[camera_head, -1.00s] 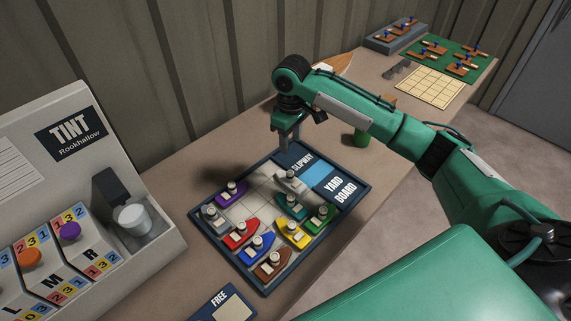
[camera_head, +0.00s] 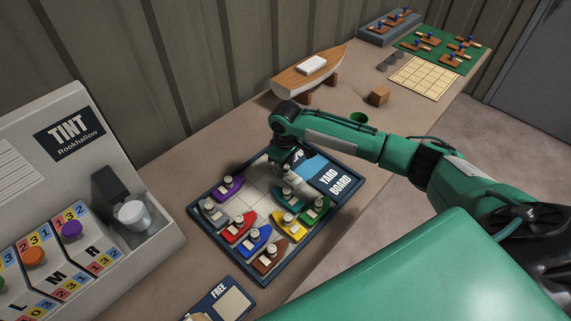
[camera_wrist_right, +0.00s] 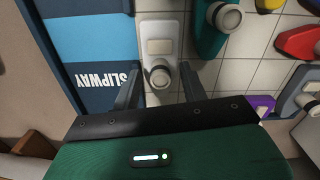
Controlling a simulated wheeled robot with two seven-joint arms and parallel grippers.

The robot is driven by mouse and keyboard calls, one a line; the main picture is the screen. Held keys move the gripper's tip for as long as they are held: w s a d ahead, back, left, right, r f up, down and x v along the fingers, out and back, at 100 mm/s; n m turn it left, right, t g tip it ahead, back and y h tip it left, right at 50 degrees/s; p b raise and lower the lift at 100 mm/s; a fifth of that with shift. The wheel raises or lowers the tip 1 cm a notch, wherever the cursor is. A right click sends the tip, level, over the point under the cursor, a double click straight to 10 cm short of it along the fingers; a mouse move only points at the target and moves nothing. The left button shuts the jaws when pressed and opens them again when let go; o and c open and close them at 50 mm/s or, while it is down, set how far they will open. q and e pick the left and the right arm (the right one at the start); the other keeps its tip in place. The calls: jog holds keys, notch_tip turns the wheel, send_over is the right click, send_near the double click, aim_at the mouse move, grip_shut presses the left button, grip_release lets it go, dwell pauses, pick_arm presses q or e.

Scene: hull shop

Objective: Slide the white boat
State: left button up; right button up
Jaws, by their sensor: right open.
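The white boat (camera_wrist_right: 158,45) sits on the board's pale grid beside the blue slipway strip (camera_wrist_right: 85,40), in the right wrist view. Its round white funnel points up at the camera. My right gripper (camera_wrist_right: 160,72) is open over it, with one finger on each side of the funnel end. I cannot tell whether the fingers touch it. In the head view my right gripper (camera_head: 291,163) is low over the far part of the yard board (camera_head: 262,281) and hides most of the white boat. My left gripper is not in view.
A teal boat (camera_wrist_right: 210,28) stands close beside the white one. Purple (camera_head: 228,188), red (camera_head: 239,228), yellow (camera_head: 289,224) and other boats crowd the board. The tint machine (camera_head: 70,140) stands left. A model sailboat hull (camera_head: 310,75) and wooden block (camera_head: 378,96) lie beyond.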

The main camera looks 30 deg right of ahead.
grip_shut()
jog(key=w, duration=0.2)
jog(key=w+a, duration=0.1)
jog(key=w, duration=0.1)
jog(key=w+a, duration=0.1)
jog(key=w, duration=0.1)
jog(key=shift+a, duration=0.1)
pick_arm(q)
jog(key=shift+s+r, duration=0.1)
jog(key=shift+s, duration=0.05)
pick_arm(e)
jog(key=shift+r, duration=0.1)
jog(key=shift+c, duration=1.3)
grip_release()
jog(key=shift+w, duration=0.1)
jog(key=shift+o, duration=1.3)
jog(key=shift+w+a, duration=0.1)
